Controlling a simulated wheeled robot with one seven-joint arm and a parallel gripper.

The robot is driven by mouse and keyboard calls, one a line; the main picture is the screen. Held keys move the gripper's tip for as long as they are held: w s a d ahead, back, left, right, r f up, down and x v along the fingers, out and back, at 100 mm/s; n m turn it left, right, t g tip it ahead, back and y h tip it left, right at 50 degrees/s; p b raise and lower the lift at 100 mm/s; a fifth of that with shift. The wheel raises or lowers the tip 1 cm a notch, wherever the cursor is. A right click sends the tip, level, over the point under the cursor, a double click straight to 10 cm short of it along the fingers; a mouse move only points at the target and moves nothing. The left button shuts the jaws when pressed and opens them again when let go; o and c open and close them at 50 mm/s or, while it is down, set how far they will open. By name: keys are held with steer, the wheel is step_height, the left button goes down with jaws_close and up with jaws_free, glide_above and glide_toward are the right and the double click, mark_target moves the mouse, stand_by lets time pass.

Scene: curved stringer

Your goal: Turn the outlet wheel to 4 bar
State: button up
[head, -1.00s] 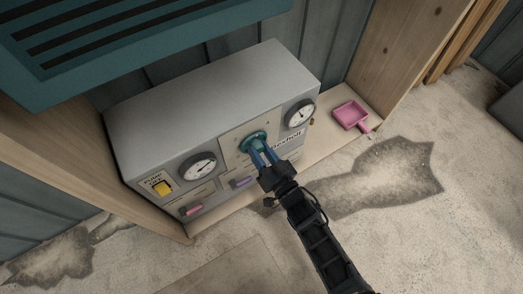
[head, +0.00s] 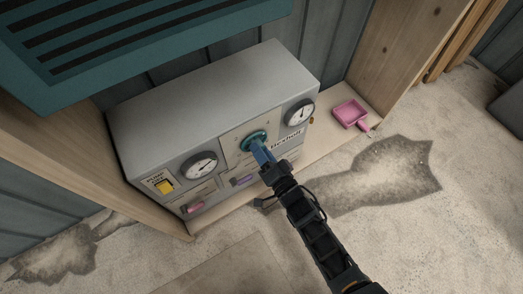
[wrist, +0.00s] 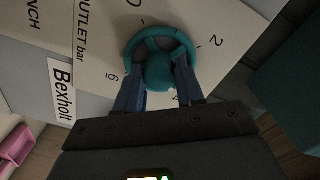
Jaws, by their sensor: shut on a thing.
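The teal outlet wheel (head: 254,140) sits on the pale front plate of a grey cabinet. It also shows in the wrist view (wrist: 161,32), beside the "OUTLET bar" lettering. Around it I read 0 above, 2 at right and 6 at left; a partly hidden 4 is below, by the right finger. My gripper (head: 263,152) reaches the wheel from the front. In the wrist view my gripper's blue fingers (wrist: 158,84) stand on either side of the round middle of the wheel, shut on it. I cannot make out a clear pointer.
The grey cabinet (head: 205,95) carries a left gauge (head: 199,166), a right gauge (head: 299,112), a yellow switch (head: 164,187) and a pink handle (head: 194,208). A pink scoop (head: 350,114) lies on the wooden shelf at right. A teal slatted unit (head: 140,40) overhangs above.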

stand_by(0.4)
steer(key=o, duration=1)
steer(key=shift+o, duration=0.2)
steer(key=p+v, duration=0.2)
steer(key=v, duration=0.5)
steer(key=shift+s+d, duration=0.25)
steer(key=shift+s, duration=0.05)
